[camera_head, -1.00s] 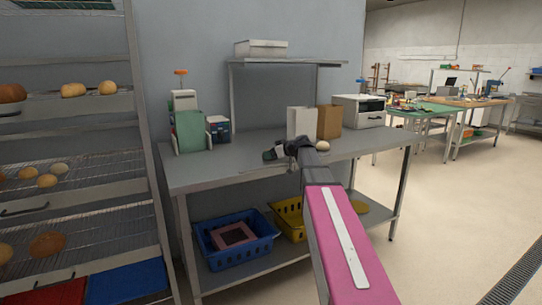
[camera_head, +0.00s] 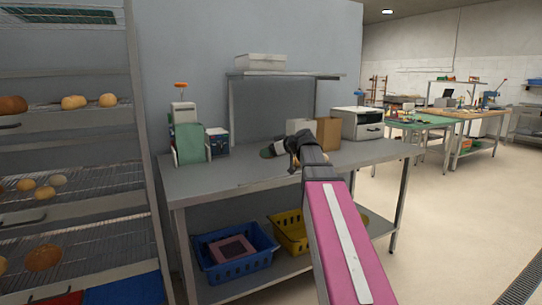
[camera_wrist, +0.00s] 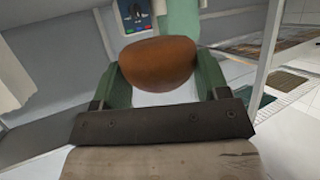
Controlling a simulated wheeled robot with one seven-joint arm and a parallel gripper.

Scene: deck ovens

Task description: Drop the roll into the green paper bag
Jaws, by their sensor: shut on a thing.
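My gripper (camera_wrist: 157,82) is shut on a brown roll (camera_wrist: 158,62), held between its two green fingers in the wrist view. In the head view, my gripper (camera_head: 272,150) is above the worktable, left of the white and brown bags. The roll is mostly hidden there by my own arm. The green paper bag (camera_head: 189,145) stands upright at the table's left end, apart from my gripper. A green surface (camera_wrist: 181,18) beyond the roll in the wrist view looks like this bag. The bag's inside cannot be seen.
A white scale-like device (camera_head: 183,112) stands behind the green bag, a dark blue box (camera_head: 217,142) beside it. A white bag (camera_head: 299,126), brown bag (camera_head: 328,133) and white machine (camera_head: 362,123) stand at right. The bread rack (camera_head: 150,160) is at left. The table's front left is clear.

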